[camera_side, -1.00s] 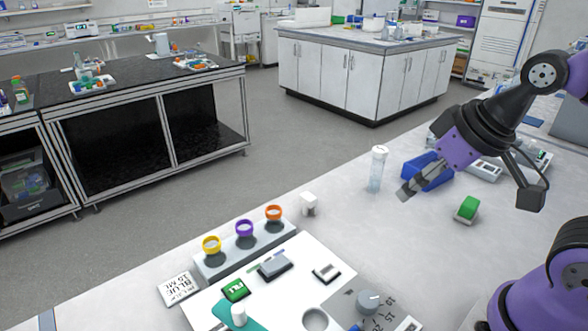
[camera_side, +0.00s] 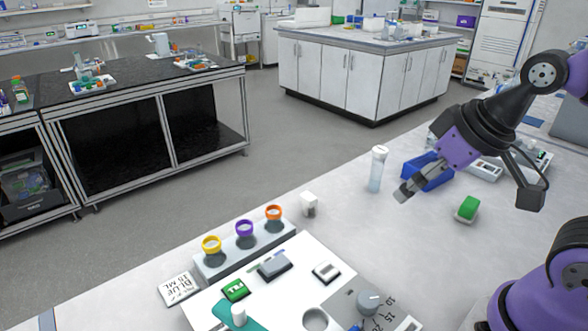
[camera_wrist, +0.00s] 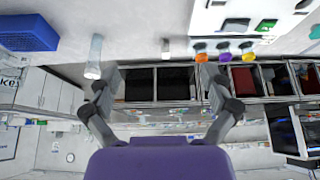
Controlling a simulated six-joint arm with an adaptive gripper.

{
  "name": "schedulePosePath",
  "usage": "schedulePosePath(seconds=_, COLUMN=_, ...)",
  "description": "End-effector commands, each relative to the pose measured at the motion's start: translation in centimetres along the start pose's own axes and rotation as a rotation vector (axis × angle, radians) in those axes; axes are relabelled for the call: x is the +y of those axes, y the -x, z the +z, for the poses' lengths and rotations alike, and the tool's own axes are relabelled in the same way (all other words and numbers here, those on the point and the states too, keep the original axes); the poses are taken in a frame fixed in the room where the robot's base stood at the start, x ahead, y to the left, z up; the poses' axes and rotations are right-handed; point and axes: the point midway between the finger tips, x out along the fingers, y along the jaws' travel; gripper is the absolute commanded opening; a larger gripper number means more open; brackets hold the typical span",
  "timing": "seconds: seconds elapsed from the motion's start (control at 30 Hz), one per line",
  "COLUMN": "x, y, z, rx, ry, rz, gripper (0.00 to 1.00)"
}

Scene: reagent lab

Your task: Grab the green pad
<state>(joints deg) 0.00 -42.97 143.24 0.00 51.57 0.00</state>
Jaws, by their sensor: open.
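A small green pad (camera_side: 468,206) with a pale base sits on the light bench top, right of centre in the side view. My gripper (camera_side: 401,194) is above the bench, to the left of the pad and apart from it, in front of a blue bin. In the wrist view my gripper (camera_wrist: 160,80) shows two fingers spread apart with nothing between them. The pad on the bench cannot be made out in the wrist view. A second green piece (camera_side: 235,289) sits on the white panel at the front; it looks like a labelled button.
A clear capped tube (camera_side: 377,169) stands upright near my gripper. The blue bin (camera_side: 428,172) is behind it and also shows in the wrist view (camera_wrist: 28,32). A rack with yellow, purple (camera_side: 244,228) and orange rings and a white block (camera_side: 309,204) are left. Bench around the pad is clear.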

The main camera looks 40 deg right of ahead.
Motion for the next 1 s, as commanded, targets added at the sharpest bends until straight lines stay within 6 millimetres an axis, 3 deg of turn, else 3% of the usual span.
schedulePosePath(seconds=0.2, x=0.1, y=0.0, z=-0.1, rx=-0.002, ry=0.000, rz=0.002, gripper=0.95)
schedulePosePath(seconds=0.33, x=2.0, y=-0.3, z=-0.8, rx=-0.051, ry=0.006, rz=0.041, gripper=0.95)
schedulePosePath(seconds=0.47, x=7.3, y=-1.3, z=-1.8, rx=-0.179, ry=0.025, rz=0.098, gripper=0.95)
schedulePosePath(seconds=0.53, x=11.0, y=-1.9, z=-1.8, rx=-0.260, ry=0.036, rz=0.108, gripper=0.95)
schedulePosePath(seconds=0.73, x=20.6, y=-3.5, z=1.4, rx=-0.432, ry=0.055, rz=0.050, gripper=0.95)
schedulePosePath(seconds=0.83, x=23.5, y=-3.9, z=3.4, rx=-0.472, ry=0.060, rz=0.011, gripper=0.95)
schedulePosePath(seconds=1.0, x=25.1, y=-4.8, z=5.2, rx=-0.494, ry=0.068, rz=-0.021, gripper=0.95)
